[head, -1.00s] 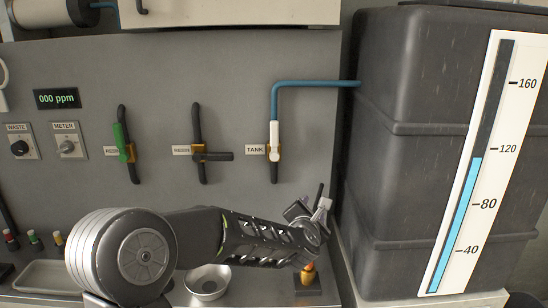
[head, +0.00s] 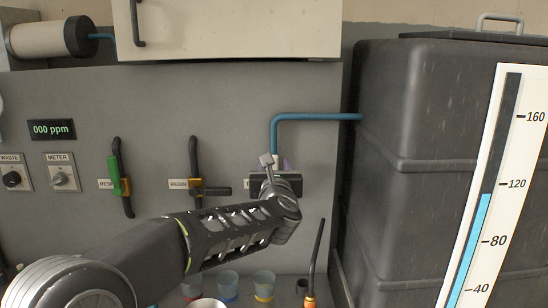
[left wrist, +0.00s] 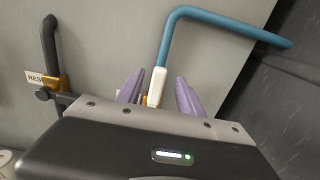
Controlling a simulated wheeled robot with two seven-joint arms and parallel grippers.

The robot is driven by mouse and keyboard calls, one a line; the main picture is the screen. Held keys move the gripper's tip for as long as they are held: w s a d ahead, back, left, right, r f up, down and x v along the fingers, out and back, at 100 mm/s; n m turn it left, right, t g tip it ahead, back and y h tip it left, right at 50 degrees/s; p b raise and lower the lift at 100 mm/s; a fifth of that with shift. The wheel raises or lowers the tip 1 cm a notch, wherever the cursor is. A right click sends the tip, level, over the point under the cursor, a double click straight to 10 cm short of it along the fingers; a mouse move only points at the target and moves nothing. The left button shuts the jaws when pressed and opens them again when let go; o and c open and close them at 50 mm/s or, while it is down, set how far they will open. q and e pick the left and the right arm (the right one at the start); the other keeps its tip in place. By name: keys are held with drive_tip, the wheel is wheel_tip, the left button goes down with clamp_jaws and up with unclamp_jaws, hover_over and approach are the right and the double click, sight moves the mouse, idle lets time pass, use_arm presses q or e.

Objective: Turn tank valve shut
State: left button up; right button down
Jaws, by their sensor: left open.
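The tank valve's white handle (left wrist: 157,86) stands in line with the blue pipe (left wrist: 225,25), above its orange body (left wrist: 144,100), in the left wrist view. My left gripper (left wrist: 158,82) is open, with its purple fingers on either side of the handle. A gap shows beside the handle; I cannot tell whether either finger touches it. In the head view my left gripper (head: 275,165) is in front of the valve and hides most of it and its label. My right gripper is in neither view.
A green-handled valve (head: 114,175) and a valve with a dark sideways handle (head: 210,190) are on the panel to the left. The dark tank (head: 395,220) stands at right, its gauge (head: 485,215) reading slightly below 120. Cups (head: 228,285) stand below.

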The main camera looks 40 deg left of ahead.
use_arm(q)
drive_tip(key=p+x, duration=0.1)
drive_tip(key=x, duration=0.4)
drive_tip(key=shift+w+a, duration=0.1)
drive_tip(key=shift+w, duration=0.05)
clamp_jaws()
idle(1.3)
